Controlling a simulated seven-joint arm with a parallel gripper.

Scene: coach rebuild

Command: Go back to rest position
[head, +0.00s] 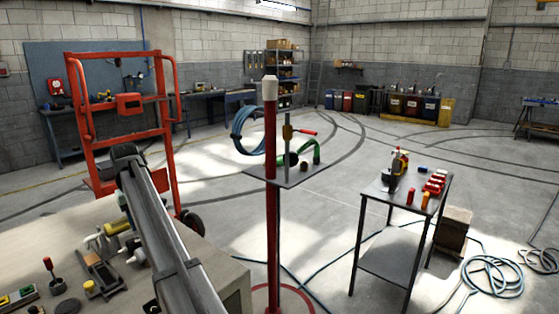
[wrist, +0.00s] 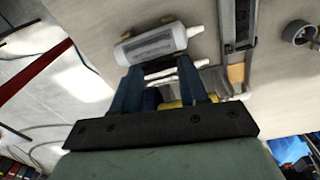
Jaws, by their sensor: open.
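In the wrist view my gripper (wrist: 160,72) is open, its two blue fingers apart with nothing gripped between them. A white tube with a grey label and a pointed nozzle (wrist: 160,45) lies on the pale bench top just beyond the fingertips. I cannot tell whether the fingers touch it. A yellow cylinder (wrist: 196,101) shows partly behind the fingers. I cannot make out the gripper's fingers in the head view.
The pale bench (head: 60,232) at lower left holds a yellow cylinder (head: 118,227) and small tools. A red post (head: 271,215) with a grey shelf (head: 310,177) stands ahead. An orange hand truck (head: 118,100) is behind the bench. A dark table (head: 385,262) stands at right.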

